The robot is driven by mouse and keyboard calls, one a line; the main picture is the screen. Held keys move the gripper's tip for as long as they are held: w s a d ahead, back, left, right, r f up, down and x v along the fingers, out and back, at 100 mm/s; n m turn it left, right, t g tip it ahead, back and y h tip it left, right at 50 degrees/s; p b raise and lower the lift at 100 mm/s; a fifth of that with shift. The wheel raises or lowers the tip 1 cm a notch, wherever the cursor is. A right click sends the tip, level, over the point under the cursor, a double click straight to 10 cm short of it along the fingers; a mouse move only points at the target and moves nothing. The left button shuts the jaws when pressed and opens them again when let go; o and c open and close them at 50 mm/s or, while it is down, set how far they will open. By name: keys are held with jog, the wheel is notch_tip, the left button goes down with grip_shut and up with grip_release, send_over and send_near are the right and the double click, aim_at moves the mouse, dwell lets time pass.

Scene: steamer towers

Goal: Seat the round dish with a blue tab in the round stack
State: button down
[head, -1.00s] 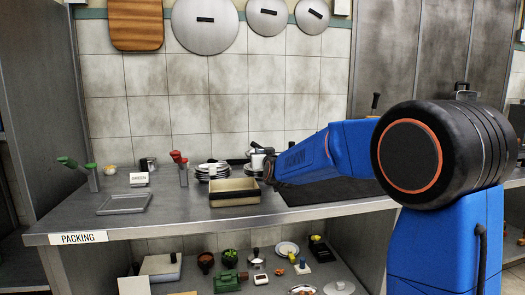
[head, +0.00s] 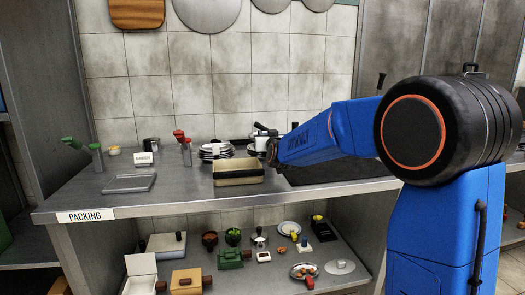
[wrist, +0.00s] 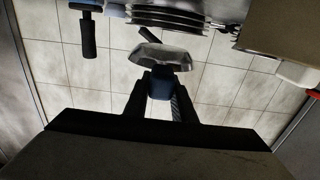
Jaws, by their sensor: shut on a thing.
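My gripper (wrist: 160,88) is shut on the blue tab (wrist: 160,84) of a round metal dish (wrist: 160,57). The dish is held in the air, seen nearly edge-on in the wrist view. A round stack of plates with dark rims (wrist: 170,16) shows beyond it at the top of that view, apart from the dish.
The tan box (head: 238,178) stands in front of the plate stack. A grey tray (head: 130,183) and red-handled (head: 184,148) and green-handled (head: 90,152) items are to the left. A dark mat (head: 330,172) lies right, under my arm. Counter between tray and box is clear.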

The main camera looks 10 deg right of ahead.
jog(key=shift+f, duration=1.2)
